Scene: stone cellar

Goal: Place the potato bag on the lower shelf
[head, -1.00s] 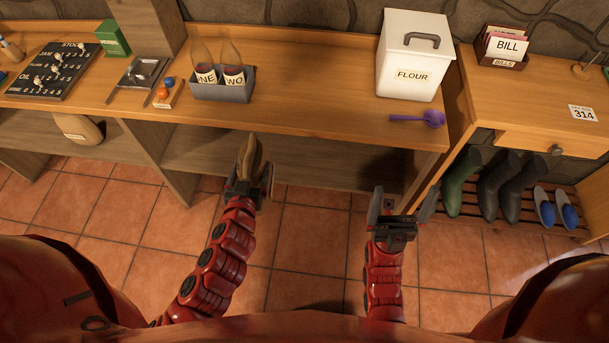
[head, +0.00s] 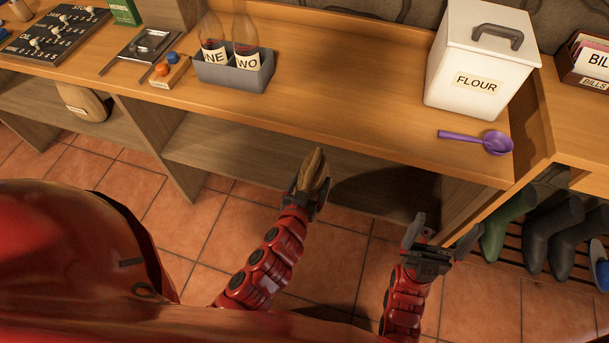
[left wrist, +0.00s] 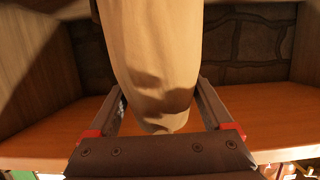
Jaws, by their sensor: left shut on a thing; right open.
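The potato bag (head: 318,166), a tan-brown sack, is in my left gripper (head: 309,183), which is shut on it. In the left wrist view the bag (left wrist: 150,60) hangs between both fingers and fills the middle; I see no label on it. The lower shelf (head: 250,152) is a grey-brown board under the counter. My right gripper (head: 432,235) is open and empty, in front of the shelf's right end.
The counter (head: 330,85) overhangs the shelf and bears a bottle caddy (head: 235,75), a flour bin (head: 478,65) and a purple scoop (head: 485,142). An upright divider (head: 165,150) bounds the bay at left. Another labelled sack (head: 85,100) lies on the shelf beyond it. Boots (head: 515,225) stand at right.

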